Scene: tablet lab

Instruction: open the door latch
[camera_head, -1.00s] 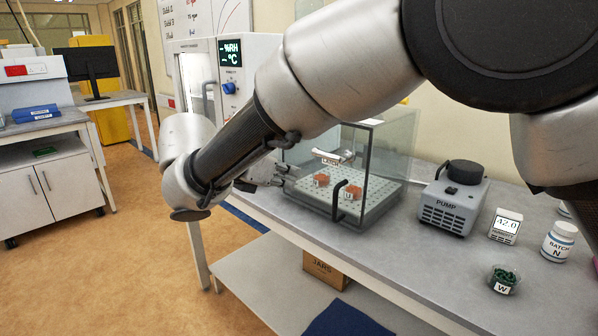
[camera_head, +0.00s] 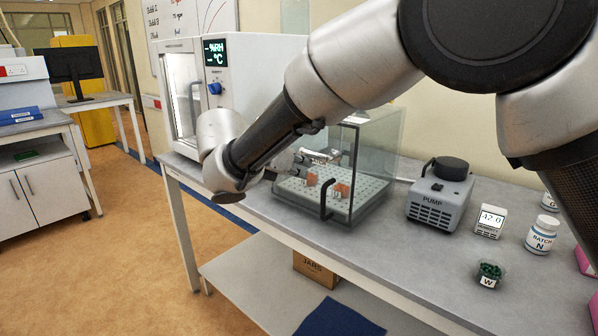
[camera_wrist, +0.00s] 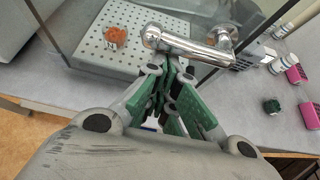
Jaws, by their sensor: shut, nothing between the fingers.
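The latch is a shiny metal lever (camera_wrist: 185,43) on the glass box; in the head view it (camera_head: 320,157) shows small near the box's upper front. In the wrist view it lies roughly across the picture, with its rounded free end at the left. The glass box (camera_head: 375,160) stands on the bench and has a black bar handle (camera_head: 327,200) low on its front. My gripper (camera_wrist: 170,82) is shut and empty, with its green-padded fingertips just below the lever in the wrist view. I cannot tell whether they touch it. In the head view my arm partly hides the gripper.
Orange blocks (camera_wrist: 115,38) sit on the perforated floor (camera_wrist: 92,42) inside the box. A white cabinet (camera_head: 240,85) stands behind my arm.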

